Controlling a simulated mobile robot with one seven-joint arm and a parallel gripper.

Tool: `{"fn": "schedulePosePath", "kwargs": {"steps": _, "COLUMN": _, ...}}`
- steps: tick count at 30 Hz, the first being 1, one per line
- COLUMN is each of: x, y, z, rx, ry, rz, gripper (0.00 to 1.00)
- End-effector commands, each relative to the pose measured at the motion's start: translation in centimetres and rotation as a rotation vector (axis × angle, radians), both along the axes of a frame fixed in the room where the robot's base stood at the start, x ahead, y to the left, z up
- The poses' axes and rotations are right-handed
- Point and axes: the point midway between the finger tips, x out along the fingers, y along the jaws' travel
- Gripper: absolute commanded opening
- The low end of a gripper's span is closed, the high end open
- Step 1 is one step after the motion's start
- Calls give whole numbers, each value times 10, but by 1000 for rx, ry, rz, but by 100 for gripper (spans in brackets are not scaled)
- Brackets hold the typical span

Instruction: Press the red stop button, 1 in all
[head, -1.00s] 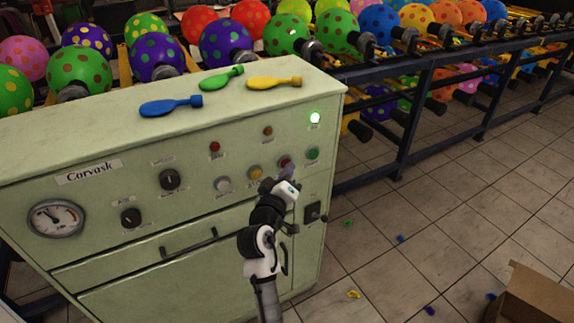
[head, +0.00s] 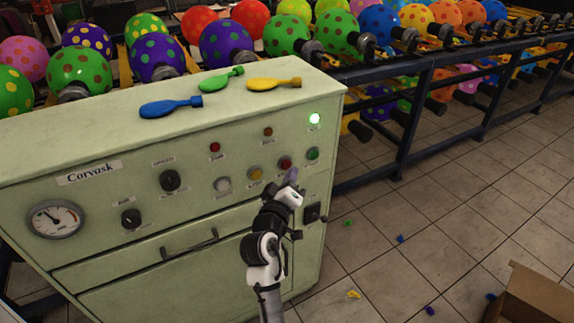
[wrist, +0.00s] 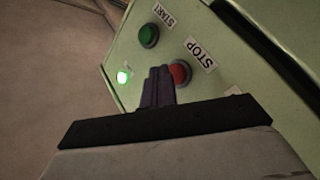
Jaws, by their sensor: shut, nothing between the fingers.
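The red stop button (head: 285,163) is on the front panel of the pale green cabinet (head: 100,210), in the right part of the button row. In the wrist view the stop button (wrist: 180,72) is beside the STOP label (wrist: 200,55), partly hidden by my fingers. My gripper (head: 291,176) is shut and empty, its tips just below and right of the button in the head view. In the wrist view my gripper (wrist: 158,84) overlaps the button's left edge. I cannot tell whether the tips touch it.
The green start button (head: 312,154) is to the right of the stop button, under a lit green lamp (head: 315,119). A yellow button (head: 255,174) and a white button (head: 223,185) are to its left. A dark switch (head: 312,212) sits below.

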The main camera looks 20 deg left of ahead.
Motion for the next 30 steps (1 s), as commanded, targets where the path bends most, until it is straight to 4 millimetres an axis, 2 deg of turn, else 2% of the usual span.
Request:
{"fn": "schedulePosePath", "kwargs": {"steps": 7, "x": -2, "y": -3, "z": 0, "rx": -1, "ry": 1, "rz": -1, "gripper": 0}}
{"fn": "schedulePosePath", "kwargs": {"steps": 21, "x": -29, "y": -37, "z": 0, "rx": -1, "ry": -1, "rz": -1, "gripper": 0}}
{"fn": "schedulePosePath", "kwargs": {"steps": 30, "x": -31, "y": -39, "z": 0, "rx": 0, "ry": 0, "rz": 0, "gripper": 0}}
